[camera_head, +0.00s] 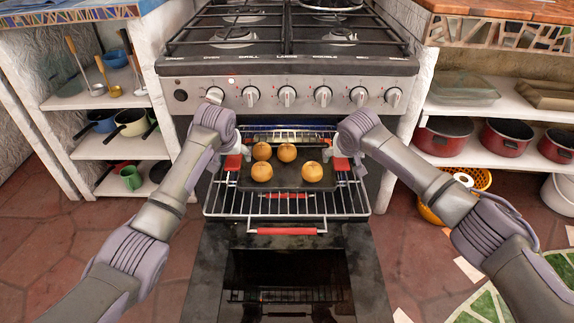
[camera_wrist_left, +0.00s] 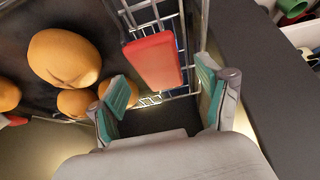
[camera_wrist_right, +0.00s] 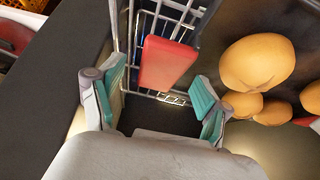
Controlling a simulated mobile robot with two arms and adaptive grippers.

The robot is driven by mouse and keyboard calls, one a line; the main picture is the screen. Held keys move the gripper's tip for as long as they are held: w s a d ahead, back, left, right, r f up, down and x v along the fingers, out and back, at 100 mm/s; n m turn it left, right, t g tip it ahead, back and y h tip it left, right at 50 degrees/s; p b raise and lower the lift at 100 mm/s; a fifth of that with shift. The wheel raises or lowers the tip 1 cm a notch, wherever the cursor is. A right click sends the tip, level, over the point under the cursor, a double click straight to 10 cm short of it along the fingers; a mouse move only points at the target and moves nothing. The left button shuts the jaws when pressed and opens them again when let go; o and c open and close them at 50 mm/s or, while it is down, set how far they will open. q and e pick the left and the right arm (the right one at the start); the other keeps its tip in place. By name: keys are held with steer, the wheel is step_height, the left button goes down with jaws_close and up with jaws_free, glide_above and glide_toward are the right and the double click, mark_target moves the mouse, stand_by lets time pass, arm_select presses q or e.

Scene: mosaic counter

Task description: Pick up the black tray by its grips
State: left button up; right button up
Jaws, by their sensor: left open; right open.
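The black tray (camera_head: 285,182) lies on the pulled-out wire oven rack (camera_head: 250,203), with several round orange-brown buns or fruits (camera_head: 262,172) on it. It has a red grip at each side. My left gripper (camera_head: 240,152) is at the left grip (camera_head: 233,163). In the left wrist view its open teal-padded fingers (camera_wrist_left: 160,95) stand either side of the near end of the red grip (camera_wrist_left: 153,60). My right gripper (camera_head: 333,152) is at the right grip (camera_head: 342,164). In the right wrist view its open fingers (camera_wrist_right: 160,95) likewise flank the red grip (camera_wrist_right: 166,63). Neither clearly touches its grip.
The oven door (camera_head: 290,270) hangs open below the rack. The rack has a red front handle (camera_head: 287,231). The stove knobs (camera_head: 287,96) are just above my grippers. Shelves with pots (camera_head: 445,136) flank the stove on both sides.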

arm_select(q)
steer(key=shift+x, duration=1.25)
arm_select(e)
steer(key=shift+x, duration=1.3)
arm_select(q)
jaws_close()
arm_select(e)
jaws_close()
arm_select(q)
steer(key=shift+r, duration=0.1)
arm_select(e)
steer(key=shift+r, duration=0.1)
